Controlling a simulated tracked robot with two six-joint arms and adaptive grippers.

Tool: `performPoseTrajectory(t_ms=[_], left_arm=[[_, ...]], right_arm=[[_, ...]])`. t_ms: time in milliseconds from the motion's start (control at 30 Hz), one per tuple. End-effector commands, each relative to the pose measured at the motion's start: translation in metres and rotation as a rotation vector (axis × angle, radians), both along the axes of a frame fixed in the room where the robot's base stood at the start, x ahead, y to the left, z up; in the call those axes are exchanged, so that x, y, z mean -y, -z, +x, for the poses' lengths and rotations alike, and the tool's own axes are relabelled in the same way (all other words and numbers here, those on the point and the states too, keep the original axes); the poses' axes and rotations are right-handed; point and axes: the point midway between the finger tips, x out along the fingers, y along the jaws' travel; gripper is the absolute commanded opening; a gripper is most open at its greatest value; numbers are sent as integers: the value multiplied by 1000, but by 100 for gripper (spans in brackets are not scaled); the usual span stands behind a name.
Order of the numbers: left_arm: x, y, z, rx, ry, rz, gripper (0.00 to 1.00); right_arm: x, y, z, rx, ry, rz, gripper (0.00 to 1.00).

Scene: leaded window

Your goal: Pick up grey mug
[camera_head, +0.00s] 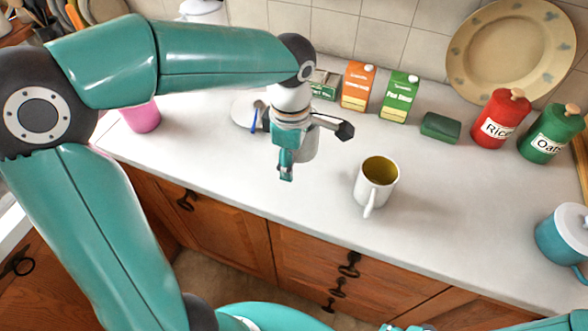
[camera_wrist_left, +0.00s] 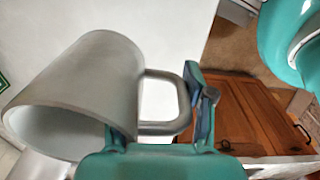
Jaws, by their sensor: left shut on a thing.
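The grey mug (camera_wrist_left: 85,85) shows large in the left wrist view, tilted in the picture, with its open mouth toward the lower left. Its handle (camera_wrist_left: 182,100) lies between the fingers of my left gripper (camera_wrist_left: 165,135), which is shut on it. In the head view my left gripper (camera_head: 312,153) is over the counter's middle and hides most of the grey mug (camera_head: 308,147). I cannot tell whether the mug touches the counter. My right gripper is in neither view.
A white mug with a yellow-green inside (camera_head: 377,185) stands right of my left gripper. Behind are an orange carton (camera_head: 358,86), green carton (camera_head: 399,97) and green block (camera_head: 440,127). Red (camera_head: 499,120) and green (camera_head: 551,133) canisters stand right.

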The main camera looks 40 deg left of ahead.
Motion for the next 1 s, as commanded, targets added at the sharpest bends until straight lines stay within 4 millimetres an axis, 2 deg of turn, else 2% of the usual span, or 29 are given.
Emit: performPoseTrajectory(t_ms=[100, 500, 800, 1000], left_arm=[[0, -19, 1, 5, 1, 0, 0], [0, -72, 0, 4, 1, -1, 0], [0, -102, 0, 3, 1, 0, 0], [0, -114, 1, 3, 1, 0, 0]], right_arm=[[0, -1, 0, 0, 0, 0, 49], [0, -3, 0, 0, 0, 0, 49], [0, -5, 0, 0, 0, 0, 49], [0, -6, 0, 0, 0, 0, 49]])
